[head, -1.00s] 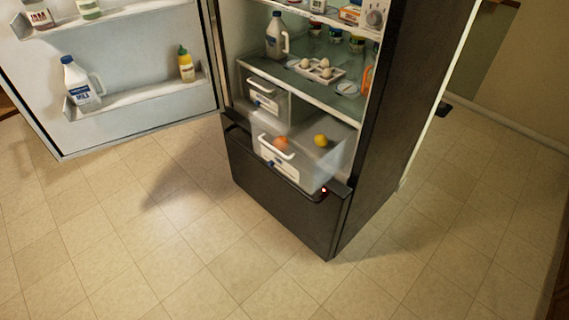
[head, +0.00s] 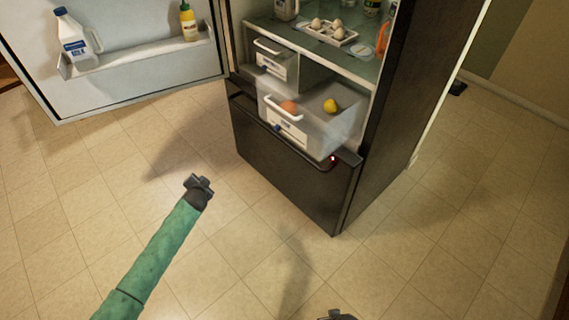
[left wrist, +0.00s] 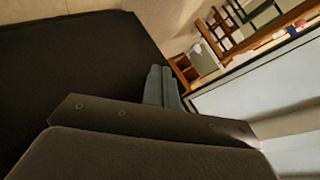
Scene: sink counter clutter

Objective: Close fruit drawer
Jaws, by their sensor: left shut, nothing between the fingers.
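The fruit drawer (head: 318,125) is a clear bin with a white handle (head: 283,108), low in the open fridge. It sticks out past the shelf above it. An orange fruit (head: 289,107) and a yellow fruit (head: 331,105) lie inside. My left gripper (head: 200,184) is shut and empty, over the floor in front of the fridge, left of the drawer and apart from it. A small part of my right gripper (head: 338,315) shows at the bottom edge. Its fingers cannot be made out.
The fridge door (head: 130,95) stands wide open at left, with bottles on its shelf. A smaller drawer (head: 277,62) sits above the fruit drawer. The black freezer front (head: 285,170) lies below. Eggs (head: 331,30) rest on the glass shelf. The tiled floor in front is clear.

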